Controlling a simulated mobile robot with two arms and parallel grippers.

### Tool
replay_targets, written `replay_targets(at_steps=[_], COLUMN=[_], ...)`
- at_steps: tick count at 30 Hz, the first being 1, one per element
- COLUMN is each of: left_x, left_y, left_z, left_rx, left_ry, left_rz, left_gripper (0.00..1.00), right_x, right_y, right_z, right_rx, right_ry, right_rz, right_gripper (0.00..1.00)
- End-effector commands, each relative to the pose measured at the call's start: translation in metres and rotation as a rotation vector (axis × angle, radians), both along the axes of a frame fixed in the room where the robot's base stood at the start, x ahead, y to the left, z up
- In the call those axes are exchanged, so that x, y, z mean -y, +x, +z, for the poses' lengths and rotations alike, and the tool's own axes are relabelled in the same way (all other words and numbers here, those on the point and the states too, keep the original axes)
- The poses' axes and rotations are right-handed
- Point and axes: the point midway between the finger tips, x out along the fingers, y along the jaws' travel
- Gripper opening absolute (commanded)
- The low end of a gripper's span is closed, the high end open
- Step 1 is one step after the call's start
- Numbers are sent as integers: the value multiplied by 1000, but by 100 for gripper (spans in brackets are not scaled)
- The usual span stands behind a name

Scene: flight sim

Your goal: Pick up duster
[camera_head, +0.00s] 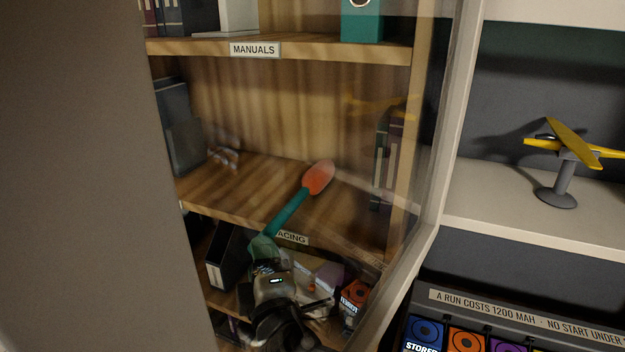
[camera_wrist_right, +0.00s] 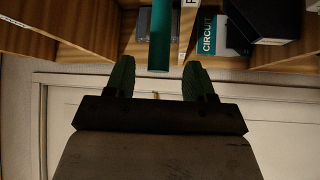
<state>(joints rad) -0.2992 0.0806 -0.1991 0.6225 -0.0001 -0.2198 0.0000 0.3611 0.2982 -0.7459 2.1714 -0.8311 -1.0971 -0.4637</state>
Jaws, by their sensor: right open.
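The duster has an orange-red head (camera_head: 319,177) and a teal handle (camera_head: 287,212). It lies on the middle wooden shelf of a cabinet, with the handle sticking out over the shelf's front edge toward me. My right gripper (camera_head: 263,247) is at the handle's near end, below the shelf edge label. In the right wrist view its two green fingers stand apart, and the end of the teal handle (camera_wrist_right: 160,40) shows between the fingertips with gaps on both sides. The gripper (camera_wrist_right: 158,70) is open and not closed on it. My left gripper is not in view.
A label plate (camera_head: 293,238) sits on the shelf edge by the gripper. Binders (camera_head: 178,127) stand at left, dark books (camera_head: 389,150) at right. A lower shelf holds a black binder (camera_head: 228,257) and boxes. A pale cabinet frame (camera_head: 443,170) stands at right, beside a yellow model plane (camera_head: 572,147).

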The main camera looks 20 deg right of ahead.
Motion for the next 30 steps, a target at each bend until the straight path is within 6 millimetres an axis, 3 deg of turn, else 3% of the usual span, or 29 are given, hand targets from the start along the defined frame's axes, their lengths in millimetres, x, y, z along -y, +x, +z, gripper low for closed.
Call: replay_targets(at_steps=[10,20,30], left_x=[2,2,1], left_y=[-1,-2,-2], left_z=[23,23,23], left_rx=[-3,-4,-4], left_ry=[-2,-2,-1], left_rz=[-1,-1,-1], left_gripper=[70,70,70], right_x=[4,4,4], right_y=[45,51,51], right_z=[9,7,7], right_rx=[1,-1,-1], right_ry=[-3,0,0], right_rz=[-2,1,0], right_gripper=[54,53,1])
